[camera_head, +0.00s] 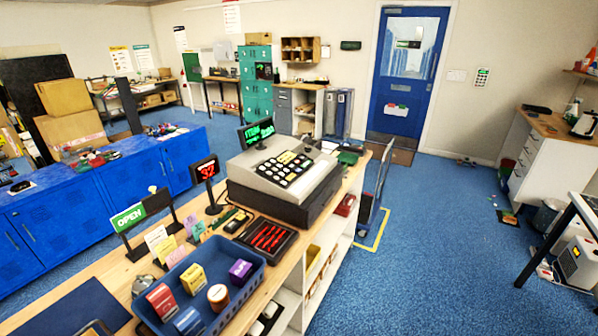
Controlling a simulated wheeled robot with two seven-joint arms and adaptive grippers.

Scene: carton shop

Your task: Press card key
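A grey cash register (285,178) with a dark base stands on the wooden counter. Its sloped top carries a dark keypad (287,170) with several rows of pale and coloured keys. The key labels are too small to read, so I cannot tell which one is the card key. A green-lit display (257,132) stands up behind the register. Neither of my grippers shows in the head view.
A blue tray (262,268) with small boxes and a black tray of red pens (267,237) sit in front of the register. A red-digit display (205,170) and an OPEN sign (128,217) stand to its left.

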